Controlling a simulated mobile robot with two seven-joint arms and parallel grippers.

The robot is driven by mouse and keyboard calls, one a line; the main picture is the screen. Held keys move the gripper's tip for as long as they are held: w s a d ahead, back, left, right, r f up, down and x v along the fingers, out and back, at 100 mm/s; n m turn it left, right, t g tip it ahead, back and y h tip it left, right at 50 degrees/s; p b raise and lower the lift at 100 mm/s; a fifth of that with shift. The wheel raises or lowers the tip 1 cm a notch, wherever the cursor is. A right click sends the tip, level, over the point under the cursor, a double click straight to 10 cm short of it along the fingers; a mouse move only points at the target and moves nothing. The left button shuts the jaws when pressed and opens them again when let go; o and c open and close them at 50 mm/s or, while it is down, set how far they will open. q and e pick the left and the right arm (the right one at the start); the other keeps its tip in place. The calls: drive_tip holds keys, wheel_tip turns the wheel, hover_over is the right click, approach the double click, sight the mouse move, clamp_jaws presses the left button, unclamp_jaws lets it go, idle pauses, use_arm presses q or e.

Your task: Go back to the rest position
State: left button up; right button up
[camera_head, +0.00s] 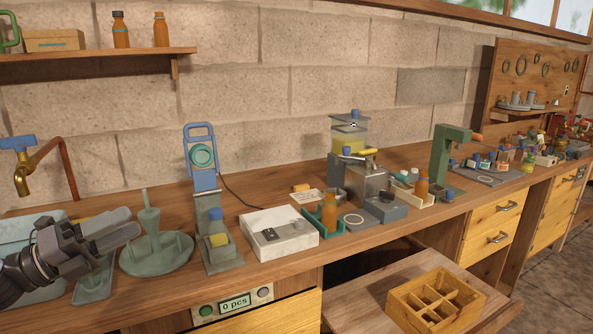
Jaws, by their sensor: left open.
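My left gripper (128,226) is at the lower left of the head view, above the left end of the wooden workbench (290,265). Its dark grey fingers point right, towards a grey-green round stand (157,255) with an upright post. The fingers look apart, and I see nothing held between them. Whether the fingertips touch the stand's post cannot be told from this angle. My right gripper is not in view.
A brass tap (22,180) stands behind my left arm. A blue-handled device (203,165), a white box (278,233) and a glass-topped still (349,140) line the bench. A divided wooden crate (435,300) sits lower at front right.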

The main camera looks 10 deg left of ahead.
use_arm(q)
drive_tip(key=s+d+f+n+t+y, duration=0.1)
drive_tip(key=s+d+f+n+y, duration=0.15)
drive_tip(key=f+n, duration=0.4)
drive_tip(key=s+d+f+n+t+y+p, duration=0.1)
drive_tip(key=f+n+t+y, duration=0.1)
drive_tip(key=f+n+y, duration=0.35)
drive_tip(key=s+d+f+n+t+y, duration=0.1)
drive_tip(key=d+f+n+y, duration=0.1)
drive_tip(key=f+n, duration=0.6)
drive_tip(key=s+d+f+n+g+y, duration=0.1)
drive_tip(key=s+d+f+n+g, duration=0.2)
drive_tip(key=s+d+f+n, duration=0.2)
drive_tip(key=s+d+f+n+g+y+p, duration=0.1)
drive_tip(key=s+d+f+n+g, duration=0.3)
drive_tip(key=s+f, duration=0.7)
drive_tip(key=shift+s+d+f+n+y, duration=0.3)
drive_tip(key=shift+d+n+y, duration=0.3)
drive_tip(key=shift+n, duration=0.3)
